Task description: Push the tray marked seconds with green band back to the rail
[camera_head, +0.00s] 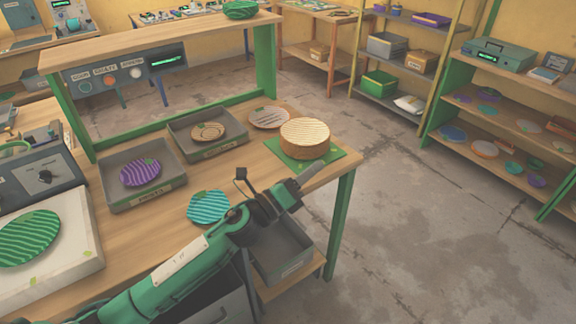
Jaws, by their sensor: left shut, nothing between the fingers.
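Two grey trays stand on the wooden bench. The left tray (112,195) holds a purple striped plate (140,172) and has a front label too small to read surely. The right tray (239,128) holds a tan plate (208,131); its front label is also unreadable, and I cannot make out a green band on either tray. My right gripper is not in view.
A round tan block (305,138) sits on the green mat (283,154). A teal plate (208,207) lies near my left arm. A grey bin (300,262) sits below the bench edge. Floor to the right is clear.

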